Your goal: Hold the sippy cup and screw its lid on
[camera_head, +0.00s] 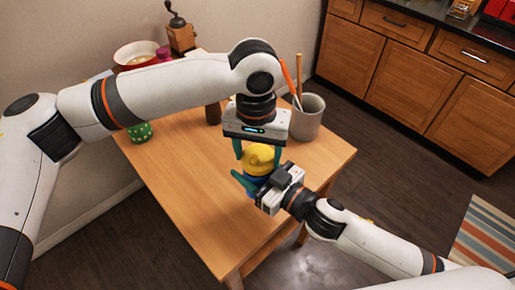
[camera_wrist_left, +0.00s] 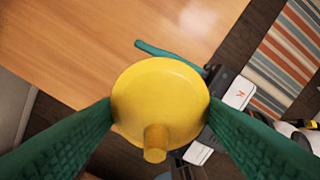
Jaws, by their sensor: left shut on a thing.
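The sippy cup's yellow lid (camera_head: 258,157) with a short spout is between the fingers of my left gripper (camera_head: 259,152), which is shut on it from above. In the left wrist view the lid (camera_wrist_left: 160,95) fills the middle, one finger against each side. The blue cup body (camera_head: 252,188) stands upright directly under the lid, mostly hidden; whether a gap remains between them I cannot tell. My right gripper (camera_head: 250,183) reaches in low from the right at the cup body. One green finger shows beside the cup; the other is hidden, so its grip is unclear.
The wooden table (camera_head: 190,185) is clear left of the cup. A grey mug (camera_head: 307,118) with utensils stands behind at right. A green dotted cup (camera_head: 140,132), a red-rimmed bowl (camera_head: 135,58) and a coffee grinder (camera_head: 181,38) stand toward the back left.

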